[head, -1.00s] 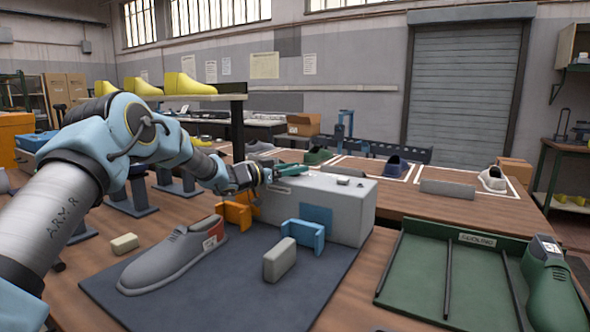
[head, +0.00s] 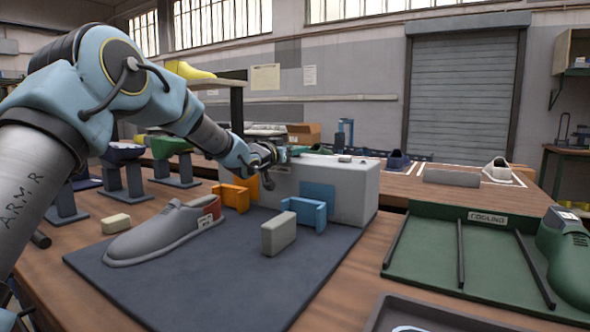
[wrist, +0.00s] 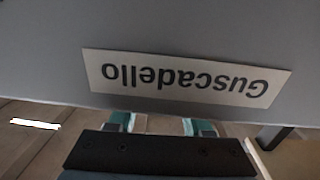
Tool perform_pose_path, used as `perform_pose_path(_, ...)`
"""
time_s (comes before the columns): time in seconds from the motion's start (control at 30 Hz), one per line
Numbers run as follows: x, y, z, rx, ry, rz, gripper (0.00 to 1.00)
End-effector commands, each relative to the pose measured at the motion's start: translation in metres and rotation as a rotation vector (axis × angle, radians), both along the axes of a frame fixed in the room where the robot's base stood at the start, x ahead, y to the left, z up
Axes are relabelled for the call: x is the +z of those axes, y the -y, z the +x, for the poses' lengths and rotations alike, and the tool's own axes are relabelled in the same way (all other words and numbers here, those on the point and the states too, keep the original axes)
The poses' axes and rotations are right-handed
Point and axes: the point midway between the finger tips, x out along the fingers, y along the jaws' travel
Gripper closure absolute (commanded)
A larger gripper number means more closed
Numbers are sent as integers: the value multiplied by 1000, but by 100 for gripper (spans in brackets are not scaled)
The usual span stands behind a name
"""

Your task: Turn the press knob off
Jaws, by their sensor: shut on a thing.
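The press (head: 350,192) is a grey box at the back of the dark mat, with an orange bracket (head: 233,195) and a blue bracket (head: 305,212) in front. My gripper (head: 283,156) is at the press's upper left end in the head view. In the wrist view my teal fingertips (wrist: 161,124) sit apart beside a grey face bearing an upside-down "Guscadello" label (wrist: 185,78). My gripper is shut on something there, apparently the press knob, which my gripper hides. The knob's setting cannot be seen.
A grey shoe (head: 165,232) and a beige block (head: 279,233) stand on the mat (head: 215,285). Another beige block (head: 116,223) lies left of it. A green cooling tray (head: 425,262) and a green shoe last (head: 566,262) are at right. A dark tray (head: 385,315) shows at the front.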

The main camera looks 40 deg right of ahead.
Motion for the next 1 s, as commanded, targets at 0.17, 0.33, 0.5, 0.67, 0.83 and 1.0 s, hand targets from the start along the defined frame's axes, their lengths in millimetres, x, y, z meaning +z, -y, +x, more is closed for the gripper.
perform_pose_path(0.17, -11, 1, -3, 106, 3, -1, 100)
perform_pose_path(0.33, -8, 1, -3, 197, 3, 1, 100)
perform_pose_path(0.5, -6, 1, -3, 270, 3, 3, 100)
perform_pose_path(0.67, -4, 1, -1, 321, 2, 2, 100)
perform_pose_path(0.83, -3, 0, 0, 354, -1, 3, 100)
perform_pose_path(1.0, -3, 0, 1, 369, -1, 4, 100)
